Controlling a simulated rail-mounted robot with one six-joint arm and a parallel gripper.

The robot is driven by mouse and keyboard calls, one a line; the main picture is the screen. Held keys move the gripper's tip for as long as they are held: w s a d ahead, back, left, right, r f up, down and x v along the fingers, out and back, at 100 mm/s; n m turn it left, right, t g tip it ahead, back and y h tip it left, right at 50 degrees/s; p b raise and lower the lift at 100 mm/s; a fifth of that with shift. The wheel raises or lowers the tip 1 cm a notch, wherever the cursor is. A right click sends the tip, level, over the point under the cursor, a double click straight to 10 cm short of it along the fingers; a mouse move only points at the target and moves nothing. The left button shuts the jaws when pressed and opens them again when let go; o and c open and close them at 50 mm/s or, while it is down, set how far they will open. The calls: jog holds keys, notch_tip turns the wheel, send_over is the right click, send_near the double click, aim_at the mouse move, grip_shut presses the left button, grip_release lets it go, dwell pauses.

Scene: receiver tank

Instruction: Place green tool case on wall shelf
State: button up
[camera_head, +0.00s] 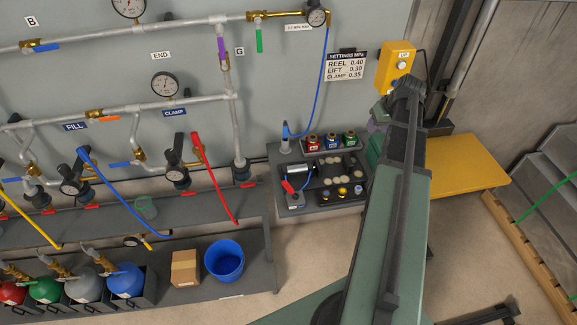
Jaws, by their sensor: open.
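My arm reaches up from the bottom right of the head view, and its upper end covers part of the bench area. My gripper's fingers do not show; they are out of sight behind the arm or its upper joint. A dark green shape (375,150) shows at the left edge of my arm, beside the grey bench. It may be the green tool case, but too little shows to tell. No shelf can be told for sure as the wall shelf; a long grey ledge (252,208) runs along the wall below the pipes.
A grey bench (290,207) holds several small parts. A yellow table (470,170) right of my arm has a bare top. Hoses and valves hang before the wall. A blue bucket (224,262), a cardboard box (185,268) and several gas cylinders stand lower left. Stairs rise at right.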

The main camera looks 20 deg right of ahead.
jog(key=w+a+n+g, duration=0.1)
jog(key=a+n+g, duration=0.1)
jog(key=a, duration=2.2)
jog(key=s+a, duration=0.3)
jog(key=a, duration=0.5)
jog(key=s+a+g+h, duration=0.1)
jog(key=s+a, duration=0.2)
jog(key=a, duration=0.5)
jog(key=shift+f+n+g, duration=0.3)
jog(key=shift+f, duration=0.15)
jog(key=shift+a, duration=0.1)
